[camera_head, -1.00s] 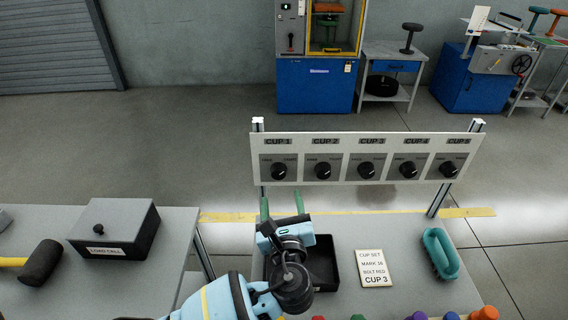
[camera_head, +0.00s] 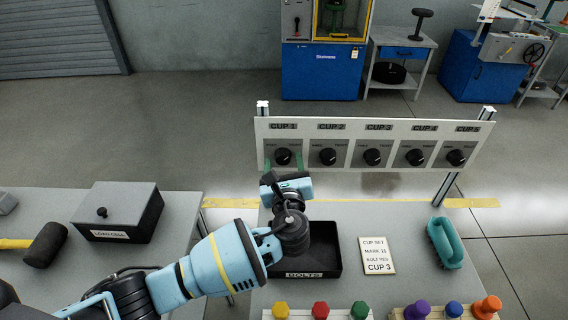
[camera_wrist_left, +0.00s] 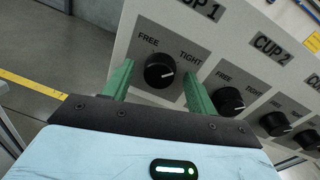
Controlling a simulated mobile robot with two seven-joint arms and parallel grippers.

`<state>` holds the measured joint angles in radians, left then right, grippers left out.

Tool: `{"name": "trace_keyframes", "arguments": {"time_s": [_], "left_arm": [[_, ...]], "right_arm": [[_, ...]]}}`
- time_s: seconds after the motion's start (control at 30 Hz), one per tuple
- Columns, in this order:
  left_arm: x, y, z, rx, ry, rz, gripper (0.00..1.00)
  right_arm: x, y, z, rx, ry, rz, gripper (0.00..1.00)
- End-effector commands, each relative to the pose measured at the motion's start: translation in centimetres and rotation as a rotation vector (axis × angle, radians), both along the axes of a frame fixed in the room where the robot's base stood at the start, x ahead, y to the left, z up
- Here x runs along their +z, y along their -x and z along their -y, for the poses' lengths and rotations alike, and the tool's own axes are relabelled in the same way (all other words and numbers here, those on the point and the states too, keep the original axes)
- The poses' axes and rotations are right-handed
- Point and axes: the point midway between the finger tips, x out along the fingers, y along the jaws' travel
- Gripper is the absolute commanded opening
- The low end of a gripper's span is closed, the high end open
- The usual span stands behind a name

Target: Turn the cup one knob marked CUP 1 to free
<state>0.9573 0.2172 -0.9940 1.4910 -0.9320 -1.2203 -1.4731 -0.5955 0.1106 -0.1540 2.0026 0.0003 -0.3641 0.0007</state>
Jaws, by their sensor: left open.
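The CUP 1 knob (camera_head: 283,156) is a black round knob on the left end of a white upright panel. In the left wrist view, this knob (camera_wrist_left: 159,71) has the words FREE and TIGHT above it, and its white mark points right, on the TIGHT side. My left gripper (camera_head: 283,164) is open in front of the knob. In the wrist view its green fingers (camera_wrist_left: 158,76) stand on either side of the knob, with gaps visible; how deep they reach is unclear. My right gripper is not in view.
The panel (camera_head: 400,126) carries several similar knobs to the right; the CUP 2 knob (camera_wrist_left: 229,100) is nearest. Below are a black bolts tray (camera_head: 333,262), a CUP 3 card (camera_head: 377,255), a teal-handled item (camera_head: 444,243) and coloured bolts. A load cell box (camera_head: 125,210) is left.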

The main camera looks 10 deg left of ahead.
Motion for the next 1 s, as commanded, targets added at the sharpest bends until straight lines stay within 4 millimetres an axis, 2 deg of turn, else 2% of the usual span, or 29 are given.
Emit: {"name": "trace_keyframes", "arguments": {"time_s": [0.27,0.6,1.0], "left_arm": [[0.0,-0.2,0.0,0.000,0.001,-0.001,0.57],[0.0,-0.1,0.0,0.000,0.000,-0.001,0.14],[0.0,-0.1,0.0,0.001,0.078,0.014,0.13]], "right_arm": [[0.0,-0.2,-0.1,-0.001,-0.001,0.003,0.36],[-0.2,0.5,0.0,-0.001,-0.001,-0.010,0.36],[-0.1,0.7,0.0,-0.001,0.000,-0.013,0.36]]}}
